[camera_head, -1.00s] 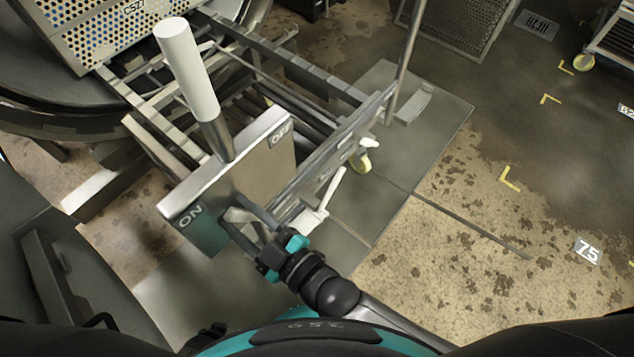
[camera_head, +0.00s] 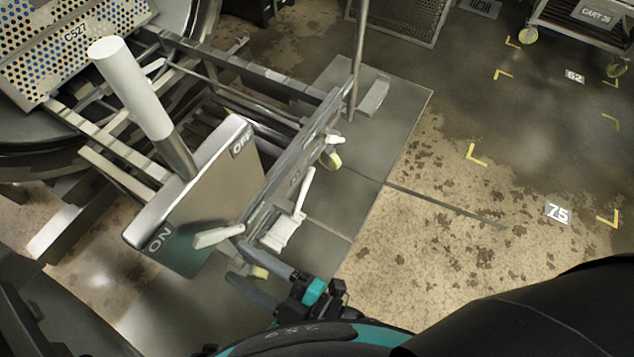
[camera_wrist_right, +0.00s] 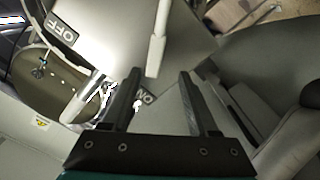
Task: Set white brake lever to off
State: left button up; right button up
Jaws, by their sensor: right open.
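A grey panel (camera_head: 225,185) carries an ON label (camera_head: 160,240) at its near end and an OFF label (camera_head: 243,145) at its far end. A lever with a thick white grip (camera_head: 130,85) rises from its edge on a grey shaft, tilted to the upper left. My right gripper (camera_head: 240,256) is open at the panel's lower right side. A short white piece (camera_head: 218,235) shows by its fingertips; what it belongs to is unclear. In the right wrist view, a white rod (camera_wrist_right: 157,50) points between the open, empty fingers (camera_wrist_right: 159,74), near the ON label (camera_wrist_right: 145,98). My left gripper is not in view.
A rail frame (camera_head: 245,65) lies behind the panel, with a perforated basket (camera_head: 75,45) at upper left. A small white lever (camera_head: 303,190) and a grey upright post (camera_head: 358,60) stand to the right.

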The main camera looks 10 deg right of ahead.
jog(key=p+v, duration=0.1)
jog(key=v, duration=0.6)
jog(key=w+d+f+m+g+h, duration=0.1)
jog(key=w+d+f+m+h, duration=0.2)
jog(key=d+f, duration=0.3)
jog(key=w+d+f+m+g+h, duration=0.1)
jog(key=d+f+h, duration=0.4)
jog(key=f, duration=1)
jog(key=shift+w+d+f+m+g, duration=0.2)
jog(key=shift+w+d+m+g, duration=0.1)
jog(key=shift+w+d+m, duration=0.8)
jog(key=shift+w+a, duration=0.1)
